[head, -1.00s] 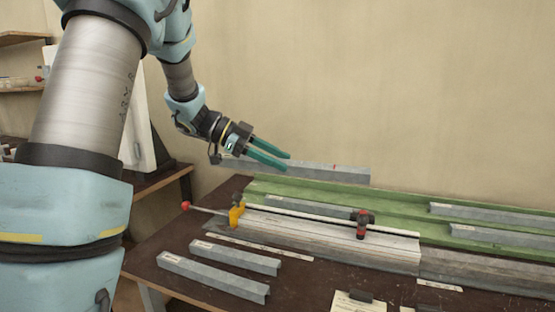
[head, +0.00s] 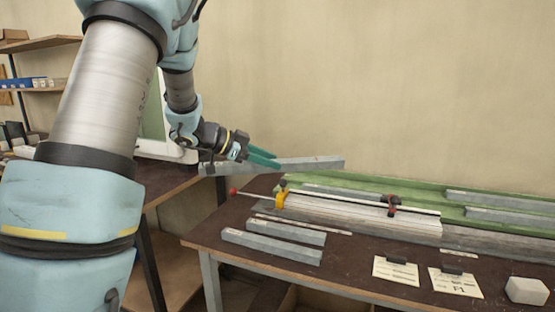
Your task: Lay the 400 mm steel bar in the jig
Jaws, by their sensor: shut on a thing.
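My gripper (head: 264,158) is shut on a long grey steel bar (head: 315,162), with its green fingers around the bar's middle. The bar is raised above the back left of the bench, roughly level in the picture, and its left end reaches past the bench edge. The likely jig is the long grey block (head: 385,226) along the bench, with a rod, a yellow stop (head: 281,200) at its left end and a red and black clamp (head: 392,204) farther right. The bar is apart from it. The bar's length cannot be read.
Two grey bars (head: 270,246) lie at the bench's front left. A green tray (head: 420,187) behind the block holds several more bars. Cards (head: 455,284) and a white block (head: 526,291) lie front right. Shelves and another table (head: 165,182) stand left.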

